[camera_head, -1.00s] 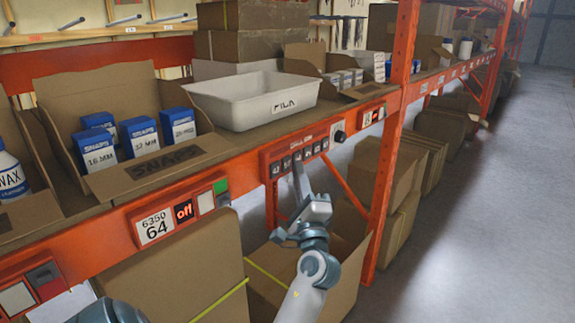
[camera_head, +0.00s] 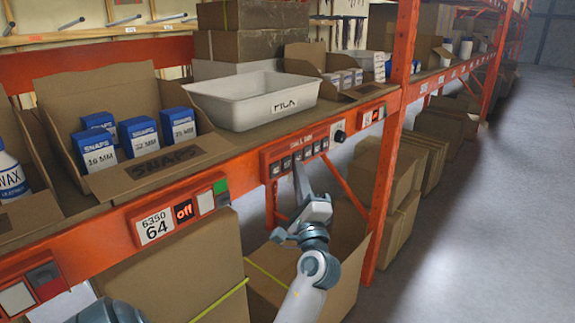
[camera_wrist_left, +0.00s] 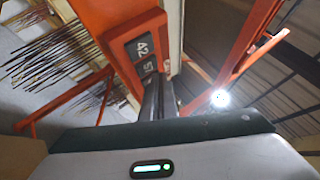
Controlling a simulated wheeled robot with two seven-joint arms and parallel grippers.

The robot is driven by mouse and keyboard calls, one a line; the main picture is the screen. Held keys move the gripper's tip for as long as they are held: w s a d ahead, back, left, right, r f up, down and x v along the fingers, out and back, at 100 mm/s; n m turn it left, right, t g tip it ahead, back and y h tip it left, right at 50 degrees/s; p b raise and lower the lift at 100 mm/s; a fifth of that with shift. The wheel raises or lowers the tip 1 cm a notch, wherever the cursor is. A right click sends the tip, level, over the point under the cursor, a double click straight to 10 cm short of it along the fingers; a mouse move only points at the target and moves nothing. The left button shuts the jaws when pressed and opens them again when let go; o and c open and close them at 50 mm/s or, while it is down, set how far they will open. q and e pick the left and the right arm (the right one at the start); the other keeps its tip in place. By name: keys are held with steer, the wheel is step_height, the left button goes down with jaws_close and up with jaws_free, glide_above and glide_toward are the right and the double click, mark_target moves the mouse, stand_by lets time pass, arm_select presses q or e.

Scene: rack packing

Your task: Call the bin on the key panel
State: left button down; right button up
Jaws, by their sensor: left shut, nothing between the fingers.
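The red key panel (camera_head: 308,151) is fixed to the orange shelf beam below the white bin (camera_head: 270,112) and carries a row of small dark numbered keys. My left gripper (camera_head: 297,167) points up at the panel from below, its narrow fingers together and empty. The fingertips are at or just short of the lower edge of the key row; contact cannot be told. In the left wrist view the panel (camera_wrist_left: 133,52) shows a key marked 42 (camera_wrist_left: 143,45), and the fingers (camera_wrist_left: 153,88) end beside the key below it. My right gripper is out of view.
Cardboard boxes (camera_head: 345,265) stand below; the aisle floor (camera_head: 480,240) at right is clear.

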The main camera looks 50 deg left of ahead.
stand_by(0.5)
arm_select(q)
steer(key=shift+a, duration=0.35)
steer(key=shift+s+a, duration=0.1)
steer(key=shift+a, duration=0.4)
stand_by(0.8)
steer(key=shift+d, duration=0.85)
stand_by(0.3)
steer(key=shift+w+d+b, duration=0.2)
steer(key=shift+d+b, duration=0.05)
steer(key=shift+d, duration=1)
steer(key=shift+w+d+b, duration=0.15)
steer(key=shift+d+b, duration=0.1)
steer(key=shift+d, duration=1)
